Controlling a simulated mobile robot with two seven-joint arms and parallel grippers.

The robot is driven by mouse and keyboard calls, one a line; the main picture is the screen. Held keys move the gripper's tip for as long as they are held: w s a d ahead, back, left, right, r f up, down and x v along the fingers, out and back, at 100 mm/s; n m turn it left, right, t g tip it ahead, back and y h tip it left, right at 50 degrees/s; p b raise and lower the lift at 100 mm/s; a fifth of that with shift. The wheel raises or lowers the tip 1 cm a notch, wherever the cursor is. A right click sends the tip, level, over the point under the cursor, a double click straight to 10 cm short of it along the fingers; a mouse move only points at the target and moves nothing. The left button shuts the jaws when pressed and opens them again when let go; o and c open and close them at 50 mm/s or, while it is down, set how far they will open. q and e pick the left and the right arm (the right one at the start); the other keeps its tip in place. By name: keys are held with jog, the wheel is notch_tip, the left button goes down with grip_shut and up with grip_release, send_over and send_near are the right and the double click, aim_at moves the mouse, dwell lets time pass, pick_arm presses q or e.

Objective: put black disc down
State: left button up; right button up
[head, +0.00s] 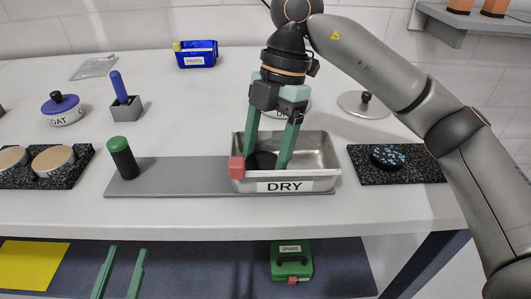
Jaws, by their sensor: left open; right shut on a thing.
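The black disc (262,160) is inside the metal tray labelled DRY (325,158), toward its left end. My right gripper (268,155) reaches down into the tray from above, its two green fingers on either side of the disc and shut on it. The tray's front wall hides the lower edge of the disc, so I cannot tell whether it touches the tray floor. My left gripper (122,252) is open and empty, low at the front left, below the table's front edge.
A red block (237,167) is at the tray's left front corner. A green-topped black cylinder (123,158) stands on the grey board (190,175) to the left. A dark speckled mat (415,165) with a blue-speckled disc (387,156) lies to the right. A green case (291,262) sits below.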

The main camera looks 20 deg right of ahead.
aim_at(266, 148)
pick_arm(q)
jog(key=shift+r, duration=0.25)
pick_arm(e)
jog(key=shift+f, duration=0.1)
jog(key=o, duration=1.2)
pick_arm(q)
jog(key=shift+r, duration=0.2)
pick_arm(e)
jog(key=shift+r, duration=0.35)
jog(key=p+v, duration=0.2)
jog(key=v, duration=0.3)
jog(key=shift+d+r, duration=0.1)
jog(key=shift+r, duration=0.3)
pick_arm(q)
jog(key=s+f+n+g+y+p, duration=0.1)
jog(key=s+f+g, duration=0.3)
jog(key=f, duration=0.6)
jog(key=s+f+n+g+y+p, duration=0.1)
jog(key=s+f+g, duration=0.3)
jog(key=f, duration=0.6)
jog(key=shift+n+g, duration=0.4)
jog(key=shift+g, duration=0.2)
pick_arm(e)
jog(key=v, duration=0.5)
jog(key=shift+w+d+r, duration=0.1)
jog(key=shift+r, duration=0.25)
